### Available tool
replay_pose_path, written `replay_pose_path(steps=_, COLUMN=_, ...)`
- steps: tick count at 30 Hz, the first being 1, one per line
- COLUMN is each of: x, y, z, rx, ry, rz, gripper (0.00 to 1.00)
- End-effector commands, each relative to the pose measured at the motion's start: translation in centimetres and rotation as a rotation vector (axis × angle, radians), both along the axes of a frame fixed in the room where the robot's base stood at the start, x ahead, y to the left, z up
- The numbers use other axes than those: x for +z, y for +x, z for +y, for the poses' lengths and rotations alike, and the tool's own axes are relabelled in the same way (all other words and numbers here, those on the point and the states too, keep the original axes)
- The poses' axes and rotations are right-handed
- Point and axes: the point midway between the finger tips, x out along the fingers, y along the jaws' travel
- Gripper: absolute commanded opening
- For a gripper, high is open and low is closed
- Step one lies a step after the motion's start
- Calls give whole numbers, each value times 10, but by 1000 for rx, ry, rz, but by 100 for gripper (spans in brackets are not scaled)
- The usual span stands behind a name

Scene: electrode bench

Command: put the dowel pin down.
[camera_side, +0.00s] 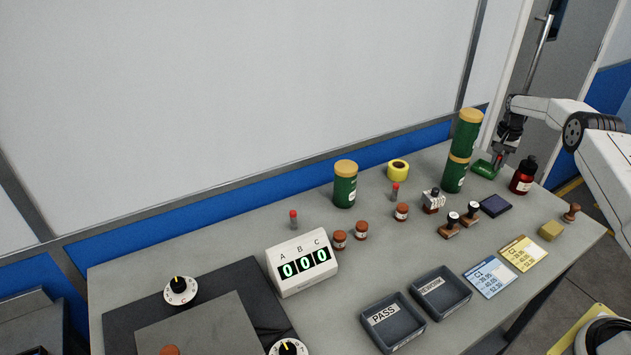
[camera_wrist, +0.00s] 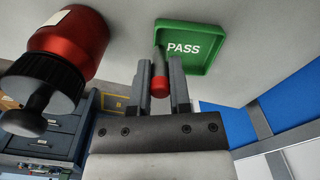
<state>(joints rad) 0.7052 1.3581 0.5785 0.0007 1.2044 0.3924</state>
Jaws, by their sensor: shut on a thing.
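My gripper (camera_wrist: 160,60) is shut on a dowel pin, a slim grey pin with a red end (camera_wrist: 160,88), in the wrist view. The pin's grey end points toward the green PASS tray (camera_wrist: 209,48) and overlaps its near edge in the picture; I cannot tell whether it touches. In the side view my gripper (camera_side: 498,160) is at the far right end of the bench, close to the small green tray (camera_side: 483,169). Two similar red-topped pins, one (camera_side: 293,221) behind the counter and one (camera_side: 395,193) mid-bench, stand upright.
A red bottle with a black cap (camera_side: 523,177) stands close to my gripper; it also shows in the wrist view (camera_wrist: 72,42). Stacked green canisters (camera_side: 455,172) stand left of the tray. Stamps (camera_side: 470,213) and dark PASS and REWORK trays (camera_side: 393,322) lie nearer the front.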

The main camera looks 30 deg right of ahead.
Motion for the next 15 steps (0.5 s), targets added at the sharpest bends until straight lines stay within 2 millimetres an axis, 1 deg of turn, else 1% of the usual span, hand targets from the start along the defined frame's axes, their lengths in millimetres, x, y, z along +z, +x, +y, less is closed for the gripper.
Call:
replay_pose_path(steps=8, x=-6, y=0, z=0, rx=0, ry=-1, rz=0, gripper=0)
replay_pose_path(steps=9, x=-6, y=0, z=0, rx=0, ry=-1, rz=0, gripper=33)
replay_pose_path(steps=11, x=-6, y=0, z=0, rx=0, ry=-1, rz=0, gripper=52)
replay_pose_path(steps=12, x=-6, y=0, z=0, rx=0, ry=-1, rz=0, gripper=59)
replay_pose_path(steps=15, x=-6, y=0, z=0, rx=0, ry=0, rz=0, gripper=59)
